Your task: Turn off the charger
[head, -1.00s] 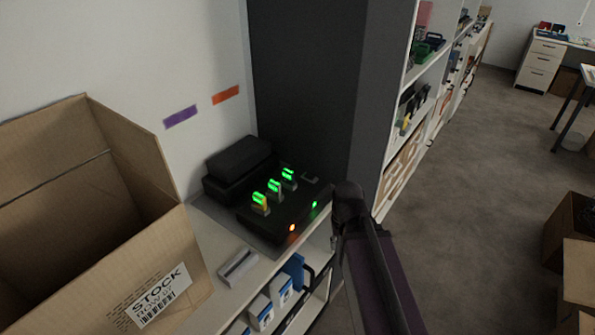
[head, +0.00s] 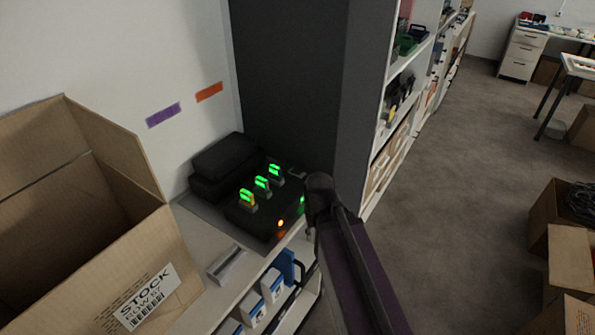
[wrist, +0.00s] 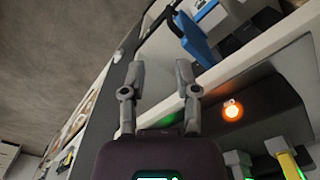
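The charger (head: 252,222) is a dark, low unit on the white shelf top, with several small upright devices glowing green on it. An orange light (head: 281,223) and a green light (head: 302,203) sit on its front edge. The orange light also shows in the wrist view (wrist: 232,111), right of my fingers. My gripper (wrist: 158,75) is open and empty, its two grey fingers apart. It points past the shelf edge and does not visibly touch the charger. In the head view my arm stands just right of the charger's front, and the gripper's fingers are not clearly seen.
An open carton (head: 150,250) marked STOCK stands left of the charger. A grey-white item (head: 227,266) lies on the shelf (head: 203,228). Blue-and-white boxes (head: 271,283) stand below. A tall dark panel (head: 290,80) rises behind.

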